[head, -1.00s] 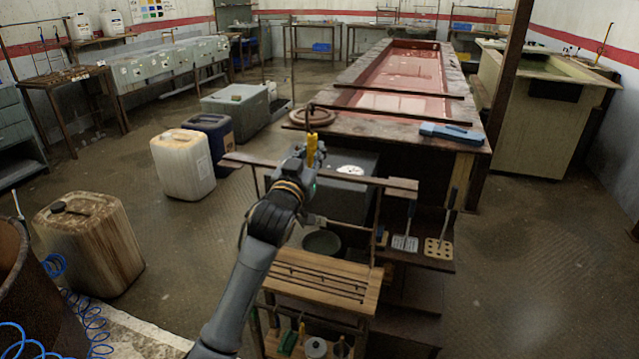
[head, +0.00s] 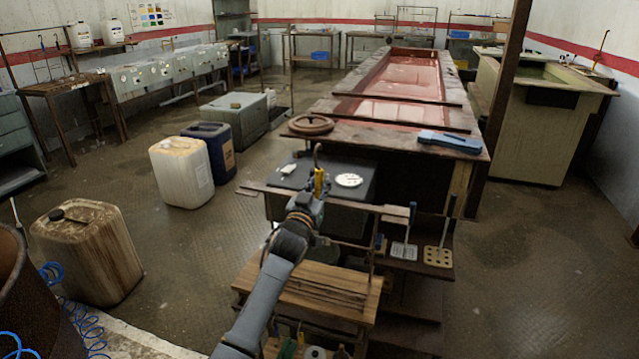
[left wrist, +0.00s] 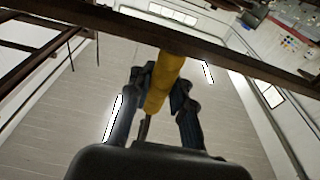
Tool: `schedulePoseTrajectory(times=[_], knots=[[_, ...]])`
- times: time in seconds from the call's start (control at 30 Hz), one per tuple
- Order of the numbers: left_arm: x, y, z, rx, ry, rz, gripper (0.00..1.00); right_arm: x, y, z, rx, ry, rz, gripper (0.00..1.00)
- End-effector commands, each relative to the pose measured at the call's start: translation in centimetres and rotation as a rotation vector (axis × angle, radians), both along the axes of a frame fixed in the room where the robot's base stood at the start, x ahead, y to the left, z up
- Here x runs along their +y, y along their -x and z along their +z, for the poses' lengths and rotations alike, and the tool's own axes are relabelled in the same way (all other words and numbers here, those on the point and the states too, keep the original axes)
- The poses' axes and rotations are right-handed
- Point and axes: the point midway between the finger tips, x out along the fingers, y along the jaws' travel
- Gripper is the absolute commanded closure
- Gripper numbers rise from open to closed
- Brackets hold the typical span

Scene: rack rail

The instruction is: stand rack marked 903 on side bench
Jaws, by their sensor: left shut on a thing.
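My left gripper (head: 318,192) is shut on an upright yellow handle (head: 319,181) with a dark hook at its top. The yellow handle (left wrist: 164,84) also shows between the fingers in the left wrist view. It is beside a long horizontal rail (head: 391,211); I cannot tell whether the hook touches it. The held rack's lower part is hidden behind my arm, and no number is readable. A white perforated rack (head: 404,251) and a tan rack with holes (head: 438,257), both with upright handles, stand on a dark shelf at right. My right gripper is out of view.
A slatted wooden bench (head: 335,295) is below the rail, with small items under it. A dark grey box (head: 358,197) stands behind the rail. A long red-lined tank (head: 400,112) lies beyond. Jerrycans, including a stained one (head: 92,252), stand at left, with open floor around them.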

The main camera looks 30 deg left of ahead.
Motion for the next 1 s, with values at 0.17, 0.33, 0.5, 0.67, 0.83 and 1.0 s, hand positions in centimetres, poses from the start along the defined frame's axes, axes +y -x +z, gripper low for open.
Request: schedulePoseTrajectory(times=[0.17, 0.33, 0.5, 0.67, 0.83, 1.0], knots=[[0.0, 0.0, 0.2, -0.004, -0.001, 0.0, 1.0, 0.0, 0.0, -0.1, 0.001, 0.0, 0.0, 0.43], [0.0, 0.0, -0.1, 0.001, 0.0, 0.0, 0.56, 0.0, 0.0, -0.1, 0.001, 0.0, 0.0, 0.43], [0.0, 0.0, -0.1, 0.0, 0.0, 0.0, 0.56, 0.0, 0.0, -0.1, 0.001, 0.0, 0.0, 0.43], [0.0, 0.0, 0.1, 0.0, 0.0, 0.0, 0.56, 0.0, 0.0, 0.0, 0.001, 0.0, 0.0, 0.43], [-0.4, 1.6, -0.4, 0.0, 0.0, -0.001, 0.56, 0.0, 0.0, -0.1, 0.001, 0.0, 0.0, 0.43], [-1.2, 4.7, -0.9, 0.001, 0.001, -0.001, 0.56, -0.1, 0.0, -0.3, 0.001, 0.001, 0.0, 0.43]])
